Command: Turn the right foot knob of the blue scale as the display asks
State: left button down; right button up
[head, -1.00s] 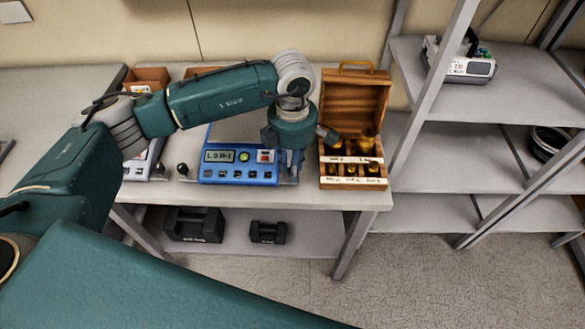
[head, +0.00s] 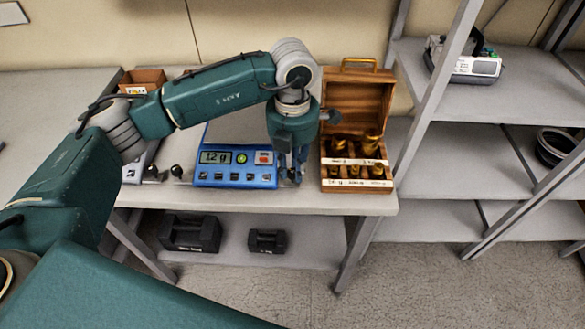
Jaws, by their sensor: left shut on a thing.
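The blue scale (head: 236,179) stands on the table near its front edge. Its display (head: 215,158) reads what looks like "12 g". My left gripper (head: 290,180) points down at the scale's front right corner and is shut on the right foot knob, which is mostly hidden by the fingers. The left foot knob (head: 177,171) shows as a dark knob at the scale's left side. My right gripper is not in view.
An open wooden box of brass weights (head: 357,186) stands close to the right of my left gripper. Another scale (head: 135,173) is partly hidden at left. Dark block weights (head: 190,232) lie on the shelf below. A metal rack (head: 530,95) stands at right.

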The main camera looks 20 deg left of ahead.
aim_at(293, 172)
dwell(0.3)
pick_arm(q)
jog(key=c, duration=1.6)
grip_release()
jog(key=shift+o, duration=0.2)
jog(key=shift+r, duration=0.15)
notch_tip(293, 172, up, 12)
